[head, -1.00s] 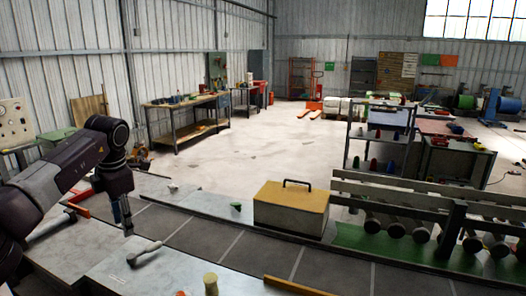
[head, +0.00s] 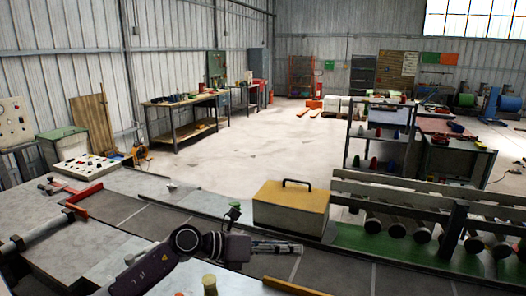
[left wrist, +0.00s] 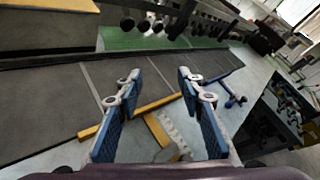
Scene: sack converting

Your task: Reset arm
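My left gripper (head: 299,248) reaches in from the lower left and points right, over the dark conveyor belt (head: 340,272), in front of the yellow-topped box. In the left wrist view its two blue-padded fingers (left wrist: 158,77) are wide apart with nothing between them. Beyond and below the fingers lie the belt (left wrist: 45,115) and a yellow bar (left wrist: 157,104). I cannot judge the gripper's exact height above the belt. My right gripper is in neither view.
A grey box with a yellow lid (head: 290,208) and black handle stands behind the belt. A roller rack (head: 420,205) is at right. A yellow cylinder (head: 210,284) is near the front edge. A control panel (head: 87,170) is at left.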

